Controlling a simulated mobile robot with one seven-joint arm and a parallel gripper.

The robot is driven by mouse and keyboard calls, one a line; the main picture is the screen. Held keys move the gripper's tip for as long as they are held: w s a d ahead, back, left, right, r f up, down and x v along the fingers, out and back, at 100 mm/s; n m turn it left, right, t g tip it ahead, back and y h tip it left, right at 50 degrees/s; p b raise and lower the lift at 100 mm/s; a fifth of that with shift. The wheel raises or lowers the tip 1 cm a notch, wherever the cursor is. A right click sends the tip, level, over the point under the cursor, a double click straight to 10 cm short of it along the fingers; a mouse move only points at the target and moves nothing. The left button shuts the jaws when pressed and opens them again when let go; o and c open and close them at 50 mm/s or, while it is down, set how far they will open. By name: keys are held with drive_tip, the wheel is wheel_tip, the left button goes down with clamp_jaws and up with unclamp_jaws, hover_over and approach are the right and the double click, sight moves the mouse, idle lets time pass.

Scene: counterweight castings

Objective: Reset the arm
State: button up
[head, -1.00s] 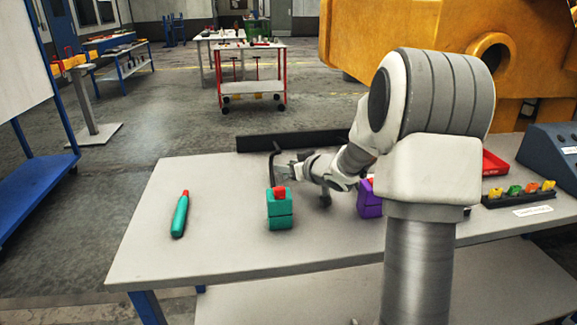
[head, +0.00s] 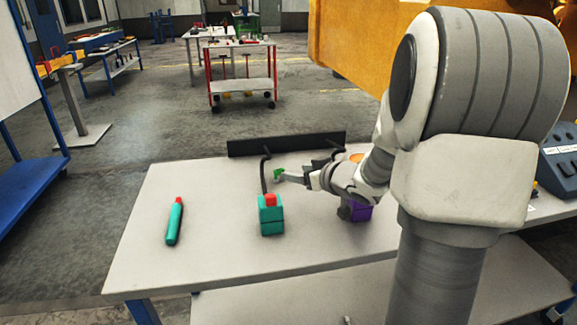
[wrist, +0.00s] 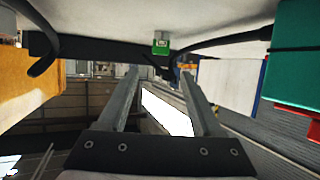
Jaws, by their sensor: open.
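My gripper (head: 280,178) is open and empty, reaching left above the table behind the teal casting. Its two parallel fingers are apart in the wrist view (wrist: 158,75), which looks upside down. A small green piece (head: 279,173) shows by the fingertips; in the wrist view (wrist: 161,43) it lies beyond them, not between them. A teal casting with a red top (head: 270,222) stands in front of the gripper, and shows at the right of the wrist view (wrist: 292,40). A purple casting (head: 360,212) is partly hidden by my arm.
A teal bottle-like object with a red tip (head: 174,222) lies at the left of the table (head: 210,265). A black rail (head: 287,144) runs along the back, with a dark curved hook (head: 263,175) near the gripper. A grey control box (head: 560,165) stands at the right.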

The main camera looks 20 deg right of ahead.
drive_tip(key=shift+v, duration=0.95)
